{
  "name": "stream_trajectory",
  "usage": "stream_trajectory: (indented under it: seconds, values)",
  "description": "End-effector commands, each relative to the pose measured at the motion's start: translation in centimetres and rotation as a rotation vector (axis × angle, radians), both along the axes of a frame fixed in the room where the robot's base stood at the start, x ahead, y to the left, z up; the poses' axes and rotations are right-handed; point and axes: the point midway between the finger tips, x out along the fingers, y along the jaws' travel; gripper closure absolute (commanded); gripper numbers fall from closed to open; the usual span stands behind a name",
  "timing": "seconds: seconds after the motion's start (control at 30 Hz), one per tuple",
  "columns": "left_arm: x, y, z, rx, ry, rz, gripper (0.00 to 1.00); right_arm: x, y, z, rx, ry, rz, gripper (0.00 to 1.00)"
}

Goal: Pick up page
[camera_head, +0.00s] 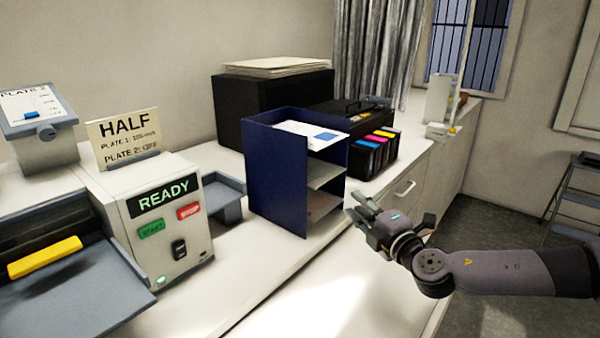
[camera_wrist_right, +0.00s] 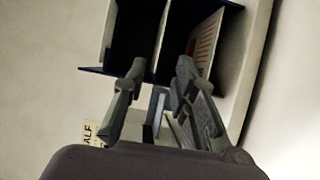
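A dark blue paper sorter (camera_head: 275,180) stands on the white counter, its open side facing right. A white page with a blue patch (camera_head: 310,134) lies in its top level. Pale surfaces show in the lower levels; I cannot tell whether they are pages or bare shelves. In the right wrist view, a page with reddish print (camera_wrist_right: 206,45) shows inside the sorter (camera_wrist_right: 232,8). My right gripper (camera_head: 357,205) is at the right of the sorter, apart from it. Its fingers (camera_wrist_right: 158,70) are spread with nothing between them. My left gripper is not in view.
A machine with a READY display (camera_head: 165,199) and a HALF card (camera_head: 125,138) stand left. Behind are a black box (camera_head: 265,100) and a printer with coloured cartridges (camera_head: 375,150). The counter (camera_head: 290,270) in front of the sorter is clear.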

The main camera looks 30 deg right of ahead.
Motion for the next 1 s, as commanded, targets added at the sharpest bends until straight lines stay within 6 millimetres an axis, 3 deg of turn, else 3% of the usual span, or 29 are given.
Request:
stream_trajectory:
  seconds: [0.17, 0.7, 1.0]
  values:
    - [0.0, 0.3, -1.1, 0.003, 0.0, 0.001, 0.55, 1.7, 0.1, 0.1, 0.011, -0.011, 0.007, 0.74]
    - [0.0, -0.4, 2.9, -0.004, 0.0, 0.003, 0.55, 7.7, -0.4, 0.6, 0.004, -0.007, 0.007, 0.74]
    - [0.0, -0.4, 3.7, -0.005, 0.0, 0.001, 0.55, 9.5, -0.3, 0.3, 0.004, -0.004, 0.008, 0.74]
